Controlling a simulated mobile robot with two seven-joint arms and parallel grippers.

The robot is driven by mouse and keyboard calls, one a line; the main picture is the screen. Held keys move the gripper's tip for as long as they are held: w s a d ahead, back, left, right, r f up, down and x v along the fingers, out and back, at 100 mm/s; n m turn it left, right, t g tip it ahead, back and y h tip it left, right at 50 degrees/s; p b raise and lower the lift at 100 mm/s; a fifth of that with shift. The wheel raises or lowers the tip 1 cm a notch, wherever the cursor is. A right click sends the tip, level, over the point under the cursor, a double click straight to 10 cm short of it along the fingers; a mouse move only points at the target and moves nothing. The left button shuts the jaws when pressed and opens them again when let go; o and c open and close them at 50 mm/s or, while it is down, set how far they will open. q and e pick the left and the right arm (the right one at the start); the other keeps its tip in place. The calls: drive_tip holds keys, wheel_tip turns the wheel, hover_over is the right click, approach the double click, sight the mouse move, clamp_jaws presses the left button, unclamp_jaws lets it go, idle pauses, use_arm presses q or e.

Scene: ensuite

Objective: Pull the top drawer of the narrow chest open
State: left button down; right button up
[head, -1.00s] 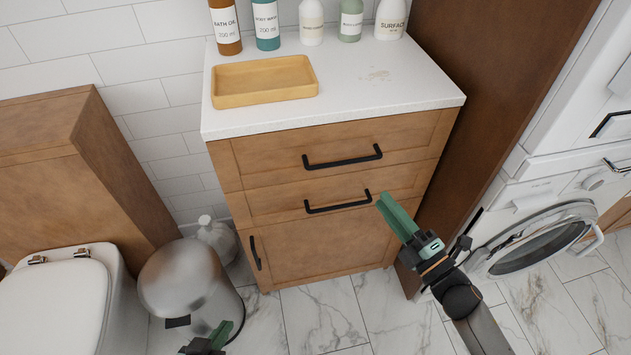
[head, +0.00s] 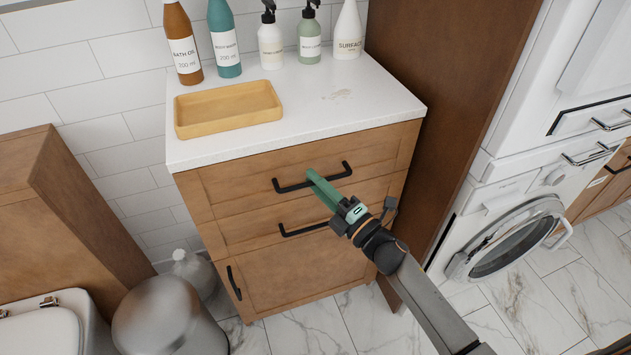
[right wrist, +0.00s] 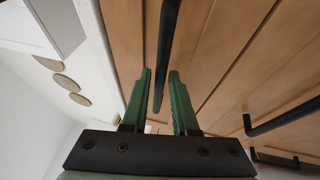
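The narrow chest (head: 290,265) is wooden with a white top. Its top drawer (head: 235,180) is shut flush and has a black bar handle (head: 292,187). My right gripper (head: 312,176) is at the middle of this handle in the head view. In the right wrist view the green fingers (right wrist: 160,72) are apart, one on each side of the top handle (right wrist: 166,45), with gaps between bar and fingers. The second drawer's handle (head: 300,230) is partly hidden behind my right gripper. My left gripper is out of view.
A wooden tray (head: 228,110) and several bottles (head: 271,45) stand on the chest top. A tall brown panel (head: 440,100) and a washing machine (head: 510,235) are on the right. A metal bin (head: 160,320) and a toilet (head: 40,330) are at lower left.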

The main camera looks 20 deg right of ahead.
drive_tip(key=shift+w+a, duration=0.1)
drive_tip(key=shift+w, duration=0.1)
clamp_jaws()
idle(1.4)
